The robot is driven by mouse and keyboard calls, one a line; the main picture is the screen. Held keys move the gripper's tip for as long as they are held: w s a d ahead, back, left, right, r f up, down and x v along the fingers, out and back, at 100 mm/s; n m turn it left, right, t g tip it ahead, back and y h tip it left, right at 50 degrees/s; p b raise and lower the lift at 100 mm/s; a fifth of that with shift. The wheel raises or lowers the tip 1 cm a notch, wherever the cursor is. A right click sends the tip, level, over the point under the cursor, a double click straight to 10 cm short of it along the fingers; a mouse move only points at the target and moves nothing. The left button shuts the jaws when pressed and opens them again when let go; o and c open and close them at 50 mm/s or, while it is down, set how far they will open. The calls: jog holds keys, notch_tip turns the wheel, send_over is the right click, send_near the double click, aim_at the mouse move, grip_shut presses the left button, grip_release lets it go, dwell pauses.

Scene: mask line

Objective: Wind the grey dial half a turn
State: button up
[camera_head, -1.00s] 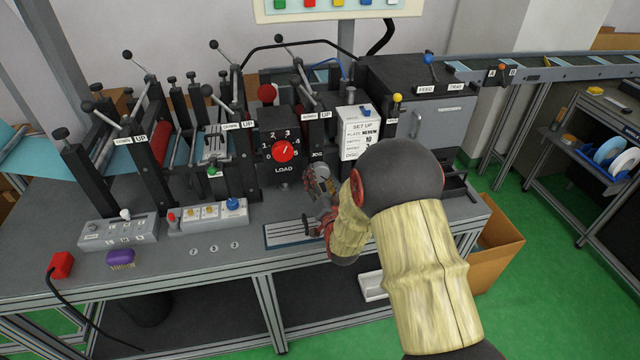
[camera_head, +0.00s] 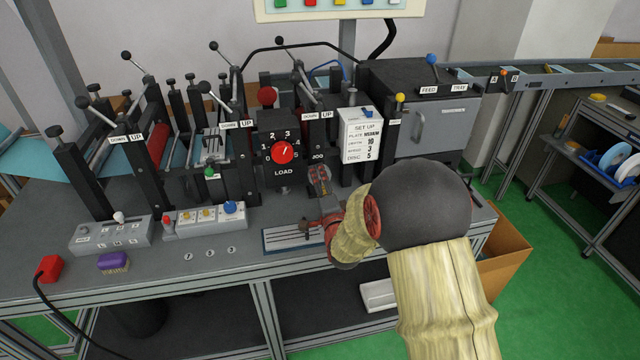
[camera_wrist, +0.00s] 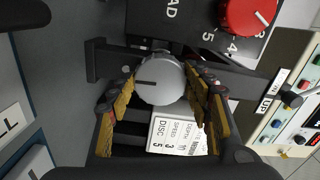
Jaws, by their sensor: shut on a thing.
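The grey dial (camera_wrist: 158,78) is round, with a dark pointer line toward the left of the wrist view. My gripper (camera_wrist: 162,86) has its yellow-padded fingers on both sides of the dial and is shut on it. In the head view my gripper (camera_head: 320,182) is at the front of the machine, just under the JOG label and right of the LOAD panel. There the dial is mostly hidden by the gripper.
The red LOAD dial (camera_head: 282,152) sits close to the left of my gripper. A white SET UP card (camera_head: 360,138) stands to the right. A slotted blue-edged plate (camera_head: 285,237) lies below on the bench. Levers and posts stand further left.

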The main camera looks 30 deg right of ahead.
dwell(0.3)
jog(key=o, duration=1.2)
jog(key=shift+c, duration=0.2)
jog(key=shift+s, duration=0.1)
jog(key=v, duration=1.1)
jog(key=shift+s+a, duration=0.15)
jog(key=shift+s, duration=0.2)
jog(key=shift+r, duration=0.1)
